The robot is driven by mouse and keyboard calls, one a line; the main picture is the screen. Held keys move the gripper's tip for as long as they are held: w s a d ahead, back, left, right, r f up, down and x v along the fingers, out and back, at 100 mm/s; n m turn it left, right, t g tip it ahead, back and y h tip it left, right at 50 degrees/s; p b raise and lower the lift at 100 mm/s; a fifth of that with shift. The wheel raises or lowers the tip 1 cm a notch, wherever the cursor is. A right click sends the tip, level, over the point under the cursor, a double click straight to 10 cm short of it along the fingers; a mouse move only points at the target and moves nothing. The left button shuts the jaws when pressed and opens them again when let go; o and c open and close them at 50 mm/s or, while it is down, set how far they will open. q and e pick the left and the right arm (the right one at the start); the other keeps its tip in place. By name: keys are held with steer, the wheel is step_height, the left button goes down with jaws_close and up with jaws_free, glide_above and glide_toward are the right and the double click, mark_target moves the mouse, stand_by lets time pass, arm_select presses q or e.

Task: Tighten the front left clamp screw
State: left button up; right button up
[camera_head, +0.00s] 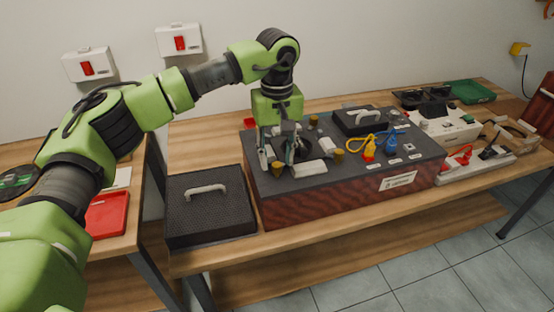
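My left gripper (277,159) hangs over the front left part of a dark grey-topped panel box (290,190) with a reddish-brown front. Its fingers are apart. The front left clamp screw, a small brass-coloured knob (277,169), shows at and just below the fingertips; I cannot tell whether the fingers touch it. Another brass knob (339,156) is to the right near the front edge, and one (313,120) is at the back. A white block (307,169) lies between the two front knobs. My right gripper is not in view.
A black cover with a handle (207,216) lies on the table left of the box. Yellow and blue cable plugs (369,148) and a black handled block (359,121) are on the box's right part. A red tray (107,214) sits on the left table.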

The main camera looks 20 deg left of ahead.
mark_target(277, 164)
arm_select(q)
step_height(277, 164, up, 11)
steer(key=shift+f, duration=0.15)
stand_by(0.4)
